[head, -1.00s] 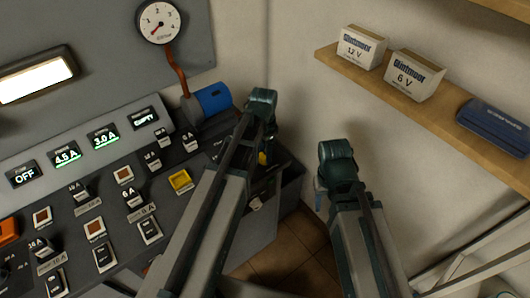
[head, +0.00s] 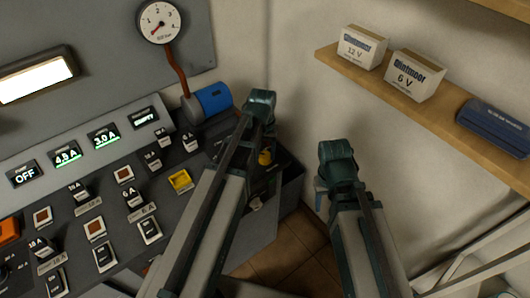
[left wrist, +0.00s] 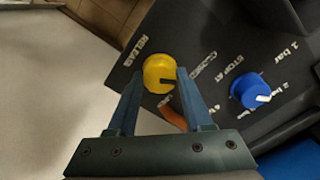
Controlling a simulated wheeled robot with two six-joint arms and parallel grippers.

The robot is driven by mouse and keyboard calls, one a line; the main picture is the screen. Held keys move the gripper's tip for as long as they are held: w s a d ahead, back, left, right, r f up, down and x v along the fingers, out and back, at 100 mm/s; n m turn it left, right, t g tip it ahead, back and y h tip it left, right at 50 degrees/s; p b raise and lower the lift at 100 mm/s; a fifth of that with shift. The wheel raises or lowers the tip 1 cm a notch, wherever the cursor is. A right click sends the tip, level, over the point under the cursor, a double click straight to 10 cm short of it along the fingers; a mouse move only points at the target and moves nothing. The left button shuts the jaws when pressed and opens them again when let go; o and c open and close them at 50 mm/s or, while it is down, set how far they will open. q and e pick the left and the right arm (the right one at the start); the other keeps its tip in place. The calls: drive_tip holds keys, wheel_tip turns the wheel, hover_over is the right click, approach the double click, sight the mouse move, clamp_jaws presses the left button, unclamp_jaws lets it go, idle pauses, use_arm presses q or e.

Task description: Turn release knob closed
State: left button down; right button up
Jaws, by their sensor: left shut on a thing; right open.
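The yellow release knob (left wrist: 157,72) sits on a dark panel in the left wrist view. Its dark pointer mark points to the right in that picture, towards the right finger. The word RELEASE is printed to its left; a label to its right is hard to read. My left gripper (left wrist: 160,77) is shut on the knob, one finger on each side. My right gripper (head: 321,196) is open and empty, in free space right of the panel.
A blue knob (left wrist: 248,91) stands right of the release knob, and an orange-brown hose (left wrist: 173,116) shows behind the right finger. A gauge (head: 159,22), a blue cylinder (head: 213,98) and several switches are on the console. A wall shelf (head: 440,98) with boxes is at right.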

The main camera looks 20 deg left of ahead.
sight(264, 155)
use_arm(q)
drive_tip(key=shift+n, duration=1.2)
drive_tip(key=shift+c, duration=1.5)
unclamp_jaws()
drive_tip(key=shift+r, duration=0.1)
wheel_tip(264, 155, up, 14)
drive_tip(key=p, duration=1.3)
drive_tip(key=shift+a+f+p, duration=0.2)
drive_tip(key=shift+p, duration=0.2)
